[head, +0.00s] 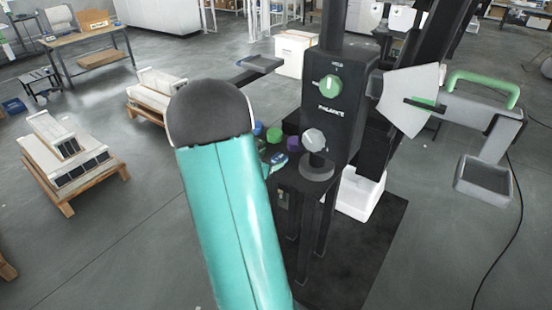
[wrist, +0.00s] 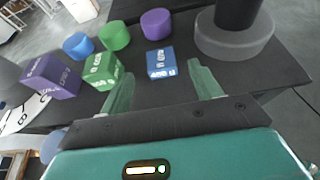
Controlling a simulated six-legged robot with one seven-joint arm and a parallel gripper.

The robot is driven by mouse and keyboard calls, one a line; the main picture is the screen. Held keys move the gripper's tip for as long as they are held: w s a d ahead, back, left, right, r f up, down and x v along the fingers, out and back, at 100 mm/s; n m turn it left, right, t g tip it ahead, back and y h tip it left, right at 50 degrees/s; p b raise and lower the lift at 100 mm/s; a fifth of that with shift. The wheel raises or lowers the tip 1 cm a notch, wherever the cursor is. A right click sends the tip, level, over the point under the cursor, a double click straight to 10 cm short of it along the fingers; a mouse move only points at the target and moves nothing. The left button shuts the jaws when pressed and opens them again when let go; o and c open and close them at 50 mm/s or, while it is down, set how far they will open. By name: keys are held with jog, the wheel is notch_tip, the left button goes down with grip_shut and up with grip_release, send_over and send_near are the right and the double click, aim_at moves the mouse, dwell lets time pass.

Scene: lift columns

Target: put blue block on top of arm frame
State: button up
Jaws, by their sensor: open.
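The blue block (wrist: 160,63), with white lettering, lies on a dark shelf in the wrist view. My gripper (wrist: 161,72) is open, its two pale green fingers apart, with the block ahead between the fingertips. No contact with either finger shows. In the head view my teal arm hides the gripper, and I cannot clearly make out the blue block. A grey arm (head: 462,112) with a green handle sticks out right of the black column, ending in a square, shallow frame (head: 484,181). This looks like the arm frame; its top appears empty.
A green block (wrist: 101,71) and a purple block (wrist: 50,77) lie left of the blue one. Blue (wrist: 78,45), green (wrist: 115,36) and purple (wrist: 156,24) cylinders stand behind. A round grey base (wrist: 235,38) stands right. The black column (head: 338,105) rises beside the shelf.

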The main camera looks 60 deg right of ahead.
jog(key=v, duration=0.5)
jog(key=shift+a, duration=0.15)
jog(key=a+r+m+t+y, duration=0.2)
jog(key=a+r+m+y, duration=0.2)
jog(key=a, duration=1.1)
jog(key=s+a+r+m+t+y, duration=0.1)
jog(key=a+r+m+t+y, duration=0.2)
jog(key=a, duration=1.3)
jog(key=s+a+r+m+t+y, duration=0.1)
jog(key=a+r+m+y, duration=0.5)
jog(key=a, duration=1)
jog(key=r+m+t, duration=0.1)
jog(key=m, duration=0.2)
jog(key=shift+r+t, duration=0.3)
jog(key=shift+r, duration=0.05)
jog(key=shift+s+d, duration=0.1)
jog(key=shift+s, duration=0.1)
